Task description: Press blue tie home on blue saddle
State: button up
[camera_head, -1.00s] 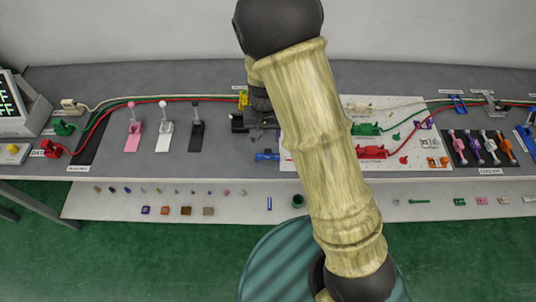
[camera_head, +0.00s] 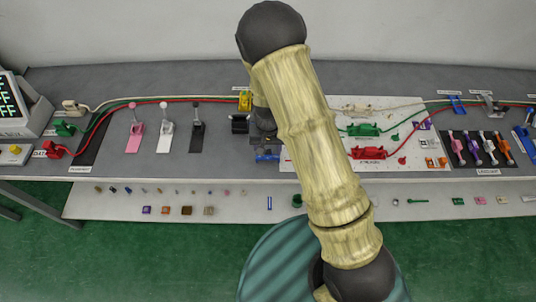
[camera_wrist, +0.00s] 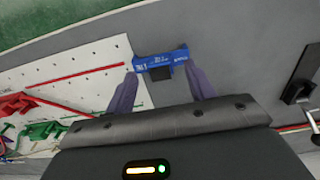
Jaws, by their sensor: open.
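A blue fixture (camera_wrist: 174,62) with white lettering lies across the space at the fingertips in the wrist view. A dark block shows at its middle on the near side. In the head view the blue fixture (camera_head: 266,157) sits at the table's front edge, partly covered by my gripper. I cannot tell the blue tie from the blue saddle in it. My gripper (camera_wrist: 162,78) is open, one finger near each end of the fixture. I see nothing held between the fingers, and cannot tell whether they touch the fixture.
A white perforated board (camera_wrist: 60,75) with red clip (camera_head: 368,153) and green clip (camera_head: 362,130) lies to the fixture's right in the head view. A black block (camera_head: 240,124) stands behind left. Pink, white and black levers stand farther left. The lower shelf (camera_head: 230,205) holds small parts.

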jog(key=shift+a+f, duration=0.1)
jog(key=shift+f, duration=0.75)
jog(key=c, duration=1)
